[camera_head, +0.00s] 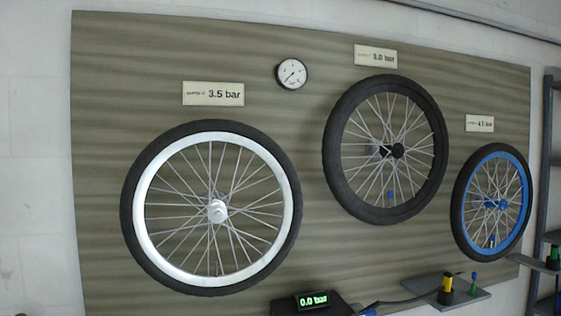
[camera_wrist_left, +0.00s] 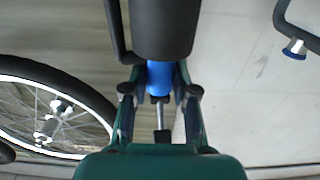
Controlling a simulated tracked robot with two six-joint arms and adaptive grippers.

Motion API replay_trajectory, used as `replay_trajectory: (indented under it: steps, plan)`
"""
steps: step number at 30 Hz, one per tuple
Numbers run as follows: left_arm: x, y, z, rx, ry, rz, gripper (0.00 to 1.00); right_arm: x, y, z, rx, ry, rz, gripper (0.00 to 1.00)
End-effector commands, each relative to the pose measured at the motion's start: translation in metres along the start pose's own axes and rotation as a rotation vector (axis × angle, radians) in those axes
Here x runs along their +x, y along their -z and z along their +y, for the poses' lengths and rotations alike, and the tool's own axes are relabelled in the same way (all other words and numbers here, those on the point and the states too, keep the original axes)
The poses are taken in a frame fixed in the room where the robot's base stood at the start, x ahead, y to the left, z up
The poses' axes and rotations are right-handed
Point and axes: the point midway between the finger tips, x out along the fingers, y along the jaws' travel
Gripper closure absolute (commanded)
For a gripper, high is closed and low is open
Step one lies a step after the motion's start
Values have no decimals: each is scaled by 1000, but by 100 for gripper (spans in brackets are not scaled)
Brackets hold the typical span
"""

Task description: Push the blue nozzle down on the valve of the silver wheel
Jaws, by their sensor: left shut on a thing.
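The silver wheel (camera_head: 150,228) hangs on the left of the board, with a black tyre and silver rim. In the left wrist view the wheel (camera_wrist_left: 27,82) is at the left, apart from the gripper. I cannot make out its valve clearly. My left gripper (camera_wrist_left: 158,85) is shut on the blue nozzle (camera_wrist_left: 159,78), whose blue part shows between the fingers. A thick dark cylinder (camera_wrist_left: 165,28) covers its upper end. Neither gripper shows in the head view.
A black wheel (camera_head: 335,150) and a blue wheel (camera_head: 457,205) hang further right. A gauge (camera_head: 292,74) is above. Below are a lit 0.0 bar display (camera_head: 313,300) and a small shelf (camera_head: 470,294) with a yellow-and-black item (camera_head: 446,290). A dark tube (camera_wrist_left: 283,20) curves at upper right in the wrist view.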

Motion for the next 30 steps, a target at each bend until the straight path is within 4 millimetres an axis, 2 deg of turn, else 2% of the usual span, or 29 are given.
replay_trajectory:
  steps: [16, 30]
  plan:
    - [0, 2, 0, 0, 1, 3, 100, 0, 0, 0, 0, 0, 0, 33]
    - [0, 16, 0, 0, 1, 3, 100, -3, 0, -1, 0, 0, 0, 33]
